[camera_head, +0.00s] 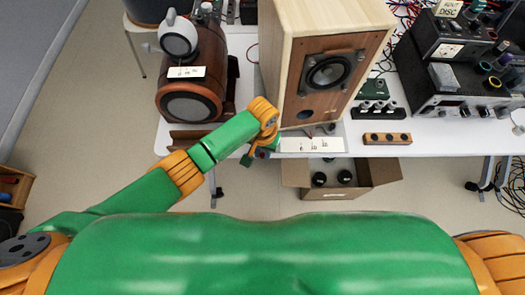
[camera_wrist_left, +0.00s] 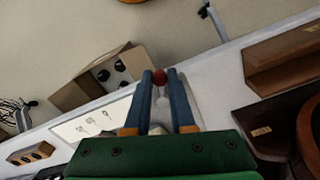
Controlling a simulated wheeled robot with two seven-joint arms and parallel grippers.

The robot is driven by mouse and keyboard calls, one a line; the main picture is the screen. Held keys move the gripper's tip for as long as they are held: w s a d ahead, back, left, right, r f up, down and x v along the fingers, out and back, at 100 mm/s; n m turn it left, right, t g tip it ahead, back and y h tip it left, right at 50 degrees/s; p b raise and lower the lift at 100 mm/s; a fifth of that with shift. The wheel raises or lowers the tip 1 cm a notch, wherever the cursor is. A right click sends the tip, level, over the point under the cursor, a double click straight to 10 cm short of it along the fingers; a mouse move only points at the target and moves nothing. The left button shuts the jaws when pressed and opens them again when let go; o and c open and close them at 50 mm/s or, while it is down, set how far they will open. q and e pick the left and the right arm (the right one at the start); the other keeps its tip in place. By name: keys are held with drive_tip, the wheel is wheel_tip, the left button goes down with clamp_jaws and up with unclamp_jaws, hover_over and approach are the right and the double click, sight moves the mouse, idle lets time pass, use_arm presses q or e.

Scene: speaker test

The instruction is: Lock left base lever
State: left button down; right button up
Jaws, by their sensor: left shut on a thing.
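My left gripper (camera_head: 262,152) is at the table's front edge, left of the tall wooden speaker's foot. In the left wrist view its two blue fingers reach forward, with a small red knob (camera_wrist_left: 159,77) between their tips. I take this knob to be the end of the base lever. The gripper is shut on it. In the head view the wrist covers the lever. My right gripper is not in view.
The tall wooden speaker (camera_head: 290,70) stands just right of my left wrist. A round brown speaker (camera_head: 190,75) stands at the left. A white card (camera_head: 312,145) lies at the front edge. An open cardboard box (camera_head: 335,192) sits on the floor below.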

use_arm(q)
drive_tip(key=shift+a, duration=0.1)
drive_tip(key=m, duration=0.2)
drive_tip(key=w+a+m, duration=0.1)
drive_tip(key=m, duration=0.1)
drive_tip(key=a+m, duration=0.1)
drive_tip(key=m, duration=0.1)
drive_tip(key=shift+w+p, duration=0.3)
drive_tip(key=shift+p, duration=0.1)
drive_tip(key=m, duration=0.2)
drive_tip(key=w+m+b, duration=0.1)
drive_tip(key=m, duration=0.1)
drive_tip(key=shift+w+a, duration=0.1)
drive_tip(key=shift+a, duration=0.2)
drive_tip(key=shift+w+a+m+b, duration=0.1)
drive_tip(key=shift+w+m+b, duration=0.3)
drive_tip(key=shift+m, duration=0.6)
drive_tip(key=shift+w+m+b, duration=0.35)
drive_tip(key=shift+w+m, duration=0.05)
drive_tip(key=shift+m, duration=0.6)
drive_tip(key=c, duration=0.8)
unclamp_jaws()
drive_tip(key=shift+o, duration=0.2)
